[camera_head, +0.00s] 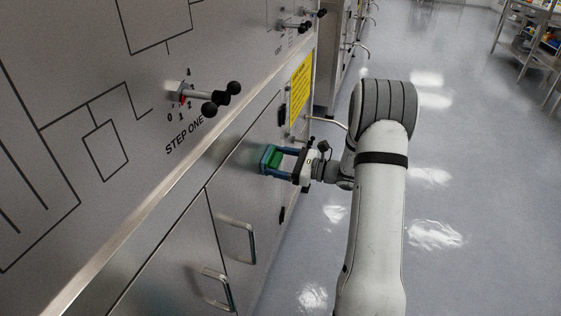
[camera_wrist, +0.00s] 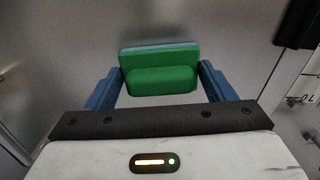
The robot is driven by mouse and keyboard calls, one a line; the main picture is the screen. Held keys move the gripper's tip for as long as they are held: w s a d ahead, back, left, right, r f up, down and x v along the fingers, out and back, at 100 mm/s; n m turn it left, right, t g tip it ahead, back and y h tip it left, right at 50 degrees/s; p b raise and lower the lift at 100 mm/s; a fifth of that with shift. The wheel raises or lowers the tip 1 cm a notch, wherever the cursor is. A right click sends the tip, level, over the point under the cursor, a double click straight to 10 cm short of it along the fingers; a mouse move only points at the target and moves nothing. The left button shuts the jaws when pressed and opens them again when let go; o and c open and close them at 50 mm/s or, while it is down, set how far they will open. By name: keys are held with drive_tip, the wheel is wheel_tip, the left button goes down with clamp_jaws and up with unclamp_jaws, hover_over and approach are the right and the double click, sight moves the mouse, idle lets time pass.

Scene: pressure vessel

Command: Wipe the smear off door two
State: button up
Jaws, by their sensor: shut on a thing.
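My gripper (camera_head: 282,162) is shut on a green sponge-like block (camera_head: 271,158) with a blue-grey face. In the wrist view the green block (camera_wrist: 160,75) sits between the two blue fingers of my gripper (camera_wrist: 160,88). Its blue-grey face points toward a grey metal door panel (camera_head: 247,180). The block is at or very close to this panel; I cannot tell whether it touches. No smear shows clearly in either view, and no door number is readable. The block and gripper hide part of the panel.
Metal handles (camera_head: 238,240) stick out from the cabinet doors at lower left. Black-knobbed levers (camera_head: 210,97) project above, beside the words STEP ONE. A yellow sign (camera_head: 300,88) is on the panel behind the gripper. Open grey floor (camera_head: 460,200) lies to the right.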

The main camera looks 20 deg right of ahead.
drive_tip(key=shift+s+a, duration=1.15)
drive_tip(key=shift+s, duration=0.45)
drive_tip(key=shift+s+a, duration=1.1)
drive_tip(key=shift+s, duration=0.5)
drive_tip(key=shift+s+a, duration=1.15)
drive_tip(key=shift+s, duration=0.45)
drive_tip(key=shift+d, duration=0.1)
drive_tip(key=shift+v, duration=2.9)
drive_tip(key=v, duration=0.3)
